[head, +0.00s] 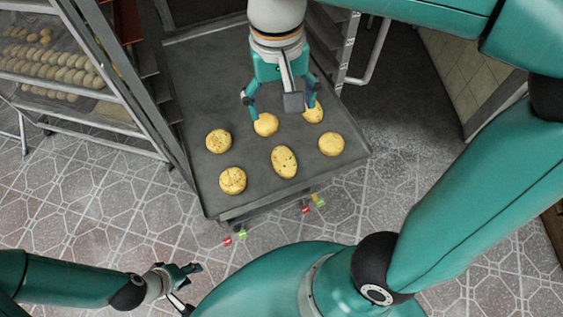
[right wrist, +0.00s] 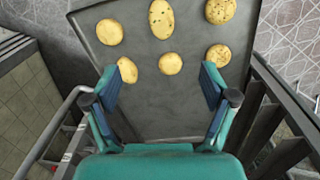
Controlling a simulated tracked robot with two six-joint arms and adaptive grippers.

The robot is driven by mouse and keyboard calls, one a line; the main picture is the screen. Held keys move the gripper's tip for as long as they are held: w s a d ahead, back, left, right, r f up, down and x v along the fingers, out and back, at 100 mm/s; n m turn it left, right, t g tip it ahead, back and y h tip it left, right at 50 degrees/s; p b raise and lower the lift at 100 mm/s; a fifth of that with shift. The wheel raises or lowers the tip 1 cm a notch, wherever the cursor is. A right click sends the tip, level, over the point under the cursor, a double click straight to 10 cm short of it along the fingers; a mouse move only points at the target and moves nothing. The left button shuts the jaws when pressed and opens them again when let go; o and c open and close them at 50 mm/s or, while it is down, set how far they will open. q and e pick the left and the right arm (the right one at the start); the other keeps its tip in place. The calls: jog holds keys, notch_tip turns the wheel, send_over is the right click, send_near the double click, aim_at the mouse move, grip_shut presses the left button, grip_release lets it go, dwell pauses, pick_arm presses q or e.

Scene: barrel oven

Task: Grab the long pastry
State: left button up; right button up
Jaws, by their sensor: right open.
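The long pastry (head: 284,161) is an oval, yellow, dark-speckled piece lying on a dark grey tray (head: 205,75), in the middle of the row nearest the tray's front edge. In the right wrist view the long pastry (right wrist: 161,18) is at the top centre, beyond the fingertips. My right gripper (head: 282,108) is open and points down over the tray, behind the long pastry and apart from it. In its own wrist view the right gripper (right wrist: 160,82) has nothing between its fingers. My left gripper (head: 190,288) is open and empty at the lower left, away from the tray.
Several rounder pastries surround the long one, including one (head: 266,125) near the right gripper and one (head: 232,180) at front left. A rack (head: 125,75) with trays of dough pieces stands left. A metal handle (head: 377,55) is at the tray's right. Tiled floor (head: 110,215) is open in front.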

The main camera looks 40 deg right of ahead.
notch_tip(320, 180, down, 2)
jog(key=f+b, duration=0.1)
jog(key=b, duration=0.1)
send_over(285, 159)
jog(key=f, duration=1)
jog(key=shift+w+a+f, duration=0.2)
jog(key=shift+a+f, duration=0.05)
jog(key=shift+f, duration=0.15)
jog(key=shift+s+d+f, duration=0.1)
jog(key=shift+f, duration=1.25)
jog(key=shift+s+d+f, duration=0.1)
jog(key=shift+f, duration=1.25)
pick_arm(q)
jog(key=x, duration=0.2)
jog(key=shift+a+f, duration=0.2)
jog(key=shift+f, duration=0.25)
pick_arm(e)
jog(key=c, duration=1.2)
